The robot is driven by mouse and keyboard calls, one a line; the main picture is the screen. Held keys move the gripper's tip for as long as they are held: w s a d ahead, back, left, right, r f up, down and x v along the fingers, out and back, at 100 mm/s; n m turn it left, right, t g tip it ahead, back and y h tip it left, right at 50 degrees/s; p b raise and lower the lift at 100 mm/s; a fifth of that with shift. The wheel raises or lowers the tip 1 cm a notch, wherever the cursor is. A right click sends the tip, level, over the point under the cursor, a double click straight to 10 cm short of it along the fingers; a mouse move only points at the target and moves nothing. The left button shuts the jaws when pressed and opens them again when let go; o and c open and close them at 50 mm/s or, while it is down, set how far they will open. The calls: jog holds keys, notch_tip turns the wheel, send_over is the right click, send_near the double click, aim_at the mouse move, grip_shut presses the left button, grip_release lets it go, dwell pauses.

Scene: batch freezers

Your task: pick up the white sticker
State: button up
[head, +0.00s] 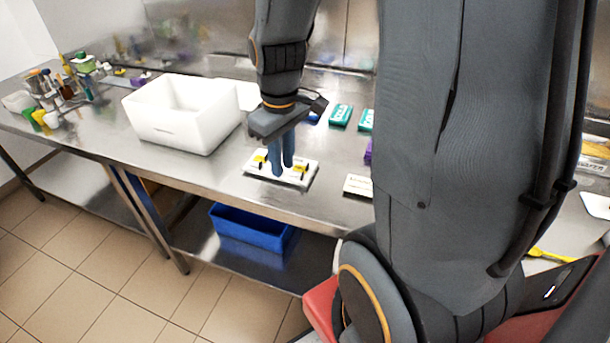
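A flat white rectangular piece (308,173) lies on the steel table, with small yellow-and-black marks or items on it. A smaller off-white card with dark print (357,185) lies to its right, partly hidden by my arm. I cannot tell for sure which of the two is the white sticker. My gripper (282,166) points down over the flat white piece, its two blue-grey fingers close together. The fingertips are at or just above its surface; contact is unclear. I see nothing clearly held between them.
A white open bin (168,125) stands left of my gripper. Teal boxes (341,115) and a purple item (368,152) lie behind and right. Bottles and tools (75,75) crowd the far left. A blue crate (250,228) sits on the lower shelf.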

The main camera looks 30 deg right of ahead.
aim_at(296, 175)
jog(key=w+d+n, duration=0.1)
jog(key=d, duration=0.1)
jog(key=w+d+n, duration=0.1)
jog(key=d, duration=0.1)
jog(key=w+d+f+n, duration=0.1)
jog(key=d, duration=0.2)
jog(key=shift+w+d+n+g, duration=0.1)
jog(key=shift+w+n+g, duration=0.05)
jog(key=shift+n+g, duration=0.25)
jog(key=shift+f+p, duration=1.35)
jog(key=shift+f, duration=2.25)
jog(key=c, duration=0.5)
